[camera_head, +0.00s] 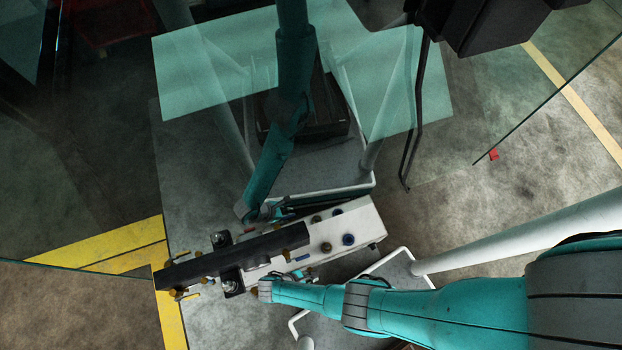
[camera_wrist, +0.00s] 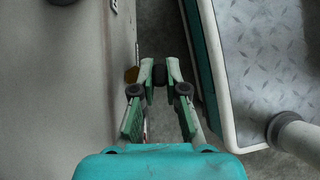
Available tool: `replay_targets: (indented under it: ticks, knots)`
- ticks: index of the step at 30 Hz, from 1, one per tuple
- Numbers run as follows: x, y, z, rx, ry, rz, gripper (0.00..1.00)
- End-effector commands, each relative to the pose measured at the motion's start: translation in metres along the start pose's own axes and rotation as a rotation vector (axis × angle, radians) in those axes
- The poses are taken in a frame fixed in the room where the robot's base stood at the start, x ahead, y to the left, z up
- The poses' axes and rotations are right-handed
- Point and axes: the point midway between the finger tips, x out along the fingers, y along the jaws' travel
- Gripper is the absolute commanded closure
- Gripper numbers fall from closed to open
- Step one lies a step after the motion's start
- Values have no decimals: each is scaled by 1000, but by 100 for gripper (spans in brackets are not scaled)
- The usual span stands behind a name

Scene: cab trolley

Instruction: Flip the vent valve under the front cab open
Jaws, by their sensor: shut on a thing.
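In the wrist view my gripper (camera_wrist: 160,72) has its green fingers drawn together at the tips on a small dark piece (camera_wrist: 160,76). I cannot tell for sure that this piece is the vent valve's handle. A brownish round knob (camera_wrist: 131,75) shows just left of the left fingertip, by a pale grey side wall (camera_wrist: 75,95). In the head view my teal arm reaches in from the right to the near side of a pale chassis block (camera_head: 365,220). The fingers and the valve are too small or hidden to make out there.
A dark bar (camera_head: 225,257) lies across the block, with several coloured knobs around it. A teal-edged tread plate (camera_wrist: 265,55) with a white tube (camera_wrist: 300,137) stands close on the right of the gripper. Glass panels (camera_head: 210,65) and a dark box (camera_head: 490,20) are farther off.

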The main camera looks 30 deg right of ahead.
Motion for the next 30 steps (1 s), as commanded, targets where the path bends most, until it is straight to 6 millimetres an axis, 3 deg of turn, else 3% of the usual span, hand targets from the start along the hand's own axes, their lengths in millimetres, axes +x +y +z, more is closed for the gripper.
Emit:
replay_targets:
  ticks: [19, 20, 22, 30]
  knots:
    - [1, 0, 0, -1, -27, 0, 100]
    - [1, 0, 0, -1, -27, 0, 83]
    - [1, 0, 0, -1, -27, 0, 65]
    - [1, 0, 0, -1, -27, 0, 62]
